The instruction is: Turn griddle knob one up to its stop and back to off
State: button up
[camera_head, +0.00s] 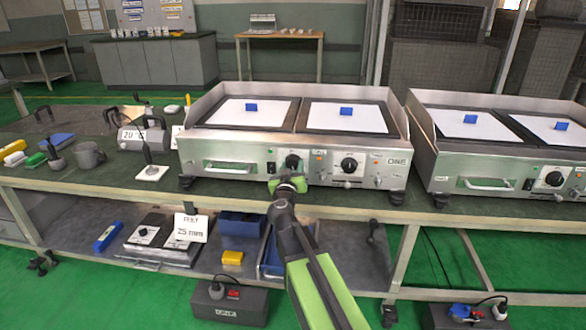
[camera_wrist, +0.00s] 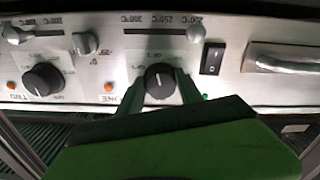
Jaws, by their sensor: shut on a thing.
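The griddle (camera_head: 300,148) stands on the bench, with two black knobs on its steel front panel. Griddle knob one (camera_head: 293,161) is the left knob in the head view. In the wrist view, which looks upside down, knob one (camera_wrist: 160,79) is in the middle with the label ONE beside it. My gripper (camera_head: 290,181) reaches the panel from the front. Its two fingers (camera_wrist: 161,88) are shut on knob one, one on each side. The knob's lower part is partly hidden by the gripper. Its exact angle is hard to read.
The second knob (camera_wrist: 42,80), labelled TWO, sits to the left in the wrist view. A black rocker switch (camera_wrist: 212,58), a small grey knob (camera_wrist: 85,43) and a drawer handle (camera_wrist: 285,62) are close by. A second griddle (camera_head: 500,150) stands to the right.

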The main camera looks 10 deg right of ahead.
dwell(0.3)
jog(key=o, duration=1.3)
jog(key=shift+o, duration=0.2)
jog(key=shift+s, duration=0.1)
